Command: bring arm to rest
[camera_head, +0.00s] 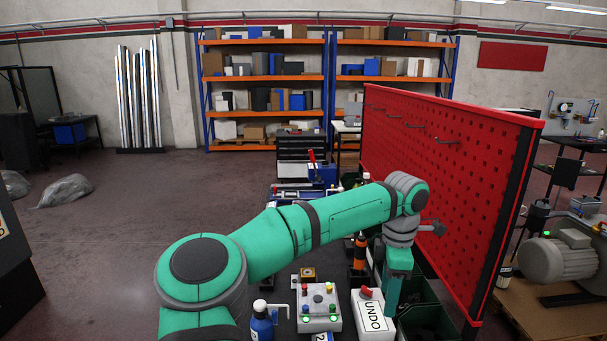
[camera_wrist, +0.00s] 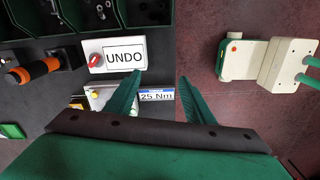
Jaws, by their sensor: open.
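My green arm reaches across the table in the head view, with my gripper (camera_head: 394,292) pointing down at its end. In the wrist view, the two green fingers of my gripper (camera_wrist: 160,80) stand apart with nothing between them. A white box marked UNDO (camera_head: 372,322), with a red knob, is just left of my gripper in the head view. In the wrist view, the UNDO box (camera_wrist: 120,58) lies beyond the left fingertip, and a "25 Nm" label (camera_wrist: 157,96) shows between the fingers. I cannot tell whether the fingers touch anything.
A button panel (camera_head: 318,312) and a blue bottle (camera_head: 262,325) stand left of the UNDO box. An orange-handled tool (camera_head: 359,252) stands behind it. Dark green bins (camera_head: 428,322) lie right of my gripper, near the red pegboard (camera_head: 455,175). Open floor lies left of the table.

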